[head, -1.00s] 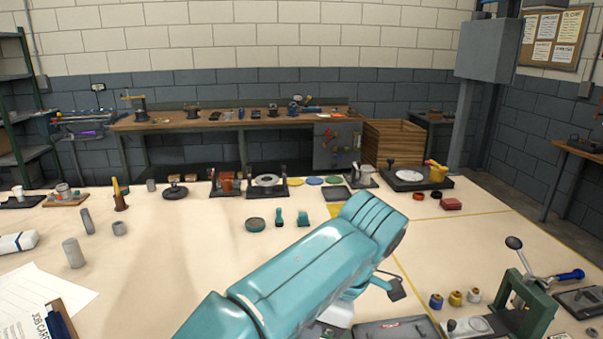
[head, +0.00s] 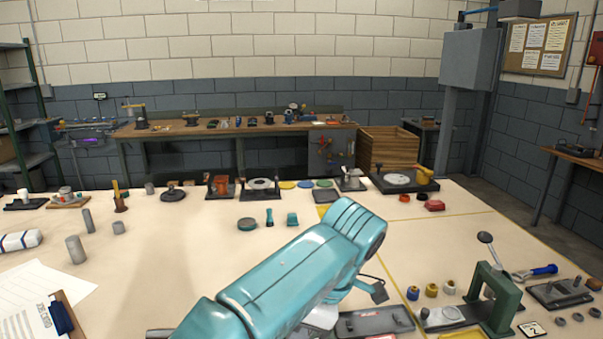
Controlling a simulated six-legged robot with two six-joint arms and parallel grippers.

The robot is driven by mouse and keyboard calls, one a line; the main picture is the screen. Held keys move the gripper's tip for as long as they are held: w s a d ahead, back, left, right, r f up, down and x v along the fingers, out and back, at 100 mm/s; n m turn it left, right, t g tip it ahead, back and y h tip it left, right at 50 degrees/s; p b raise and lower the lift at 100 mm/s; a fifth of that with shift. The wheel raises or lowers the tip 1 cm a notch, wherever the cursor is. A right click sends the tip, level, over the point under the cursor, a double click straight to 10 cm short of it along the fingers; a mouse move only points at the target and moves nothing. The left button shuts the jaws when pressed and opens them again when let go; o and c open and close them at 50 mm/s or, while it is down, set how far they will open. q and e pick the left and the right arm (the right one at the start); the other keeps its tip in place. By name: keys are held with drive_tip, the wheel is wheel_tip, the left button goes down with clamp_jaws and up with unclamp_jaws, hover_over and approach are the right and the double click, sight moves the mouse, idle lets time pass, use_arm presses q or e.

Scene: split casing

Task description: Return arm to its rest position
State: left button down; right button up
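One teal arm of mine rises from the bottom edge, left of centre, and reaches up and right over the pale table (head: 180,265). It seems to be my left arm. Its thick rounded end is near the picture's middle, above the table. A small dark part with a thin cable hangs at its right side. A pale part shows under the arm, but no gripper fingers can be made out. My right arm and its gripper are not seen. Nothing held is visible.
A green lever press (head: 495,300) stands front right, beside blue, yellow and white small pots (head: 431,290). A dark tray (head: 375,321) lies by the arm. Grey cylinders (head: 76,250) and a clipboard (head: 62,315) are at left. Small teal parts (head: 292,219) lie beyond the arm.

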use_arm(q)
drive_tip(key=w+a+f+n+g, duration=0.2)
drive_tip(key=w+a+f+g, duration=0.1)
drive_tip(key=a+f, duration=0.5)
drive_tip(key=s+a+f+m+g+h, duration=0.1)
drive_tip(key=s+a+f+g, duration=0.2)
drive_tip(key=f, duration=0.4)
drive_tip(key=s+a+f, duration=0.2)
drive_tip(key=a+f, duration=0.4)
drive_tip(key=f, duration=0.1)
drive_tip(key=s+f+m+g+h, duration=0.1)
drive_tip(key=s+f+m+h, duration=0.2)
drive_tip(key=s+f, duration=0.55)
drive_tip(key=s+d+f+m+t+h, duration=0.2)
drive_tip(key=s+d+f+m, duration=0.15)
drive_tip(key=s+f, duration=0.2)
drive_tip(key=s+d+f+m+t+h, duration=0.2)
drive_tip(key=s+f+m, duration=0.25)
drive_tip(key=s, duration=0.25)
drive_tip(key=w+m+t, duration=0.1)
drive_tip(key=w+m, duration=0.1)
drive_tip(key=w+f+m+t, duration=0.1)
drive_tip(key=w+m+t, duration=0.1)
drive_tip(key=m, duration=0.1)
drive_tip(key=shift+w+a+f, duration=0.1)
drive_tip(key=shift+w+f, duration=0.05)
drive_tip(key=shift+w, duration=0.05)
